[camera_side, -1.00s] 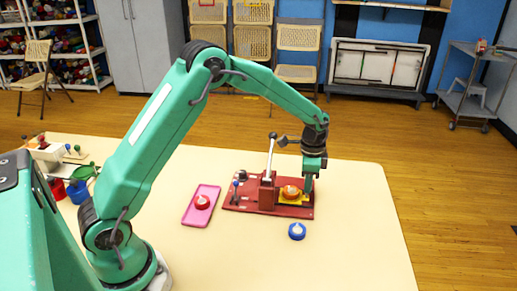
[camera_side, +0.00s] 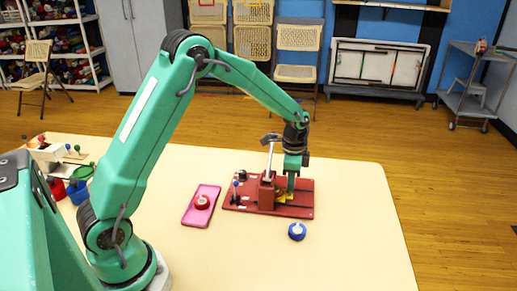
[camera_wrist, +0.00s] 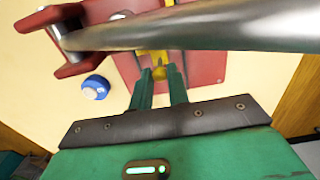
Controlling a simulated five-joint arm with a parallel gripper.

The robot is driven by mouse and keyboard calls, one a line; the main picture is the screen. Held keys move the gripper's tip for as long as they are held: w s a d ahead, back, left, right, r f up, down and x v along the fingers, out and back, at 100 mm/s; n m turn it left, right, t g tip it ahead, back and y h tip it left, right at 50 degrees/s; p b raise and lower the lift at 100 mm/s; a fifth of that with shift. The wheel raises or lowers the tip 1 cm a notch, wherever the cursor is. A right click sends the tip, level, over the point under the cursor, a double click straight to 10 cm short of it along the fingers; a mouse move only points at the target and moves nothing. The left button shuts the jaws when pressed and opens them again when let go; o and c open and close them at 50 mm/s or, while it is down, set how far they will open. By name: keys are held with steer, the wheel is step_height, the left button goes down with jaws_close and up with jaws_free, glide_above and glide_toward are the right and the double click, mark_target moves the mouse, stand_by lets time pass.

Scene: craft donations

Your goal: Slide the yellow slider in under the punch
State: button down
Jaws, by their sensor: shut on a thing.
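The yellow slider (camera_side: 284,199) lies on the dark red base plate (camera_side: 304,211) of the press, close against the right of the red punch body (camera_side: 266,193). My gripper (camera_side: 290,189) is low over the slider. In the wrist view my gripper's green fingers (camera_wrist: 161,76) are shut on the slider's yellow knob (camera_wrist: 160,72). More of the yellow slider (camera_wrist: 152,56) shows just beyond them, partly hidden by the grey punch lever (camera_wrist: 200,32). The lever (camera_side: 269,158) stands raised in the side view. The orange round piece cannot be made out now.
A blue round piece with a white top (camera_side: 297,231) lies on the table in front of the plate. A pink tray (camera_side: 190,217) with a red round piece (camera_side: 202,202) lies left of the press. The right part of the table is clear.

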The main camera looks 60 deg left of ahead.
mark_target(284, 195)
steer(key=shift+s+a, duration=0.6)
steer(key=shift+a, duration=0.1)
steer(key=c, duration=1.4)
jaws_free()
steer(key=shift+c, duration=0.2)
steer(key=shift+r, duration=0.1)
step_height(284, 195, up, 7)
steer(key=shift+r, duration=0.15)
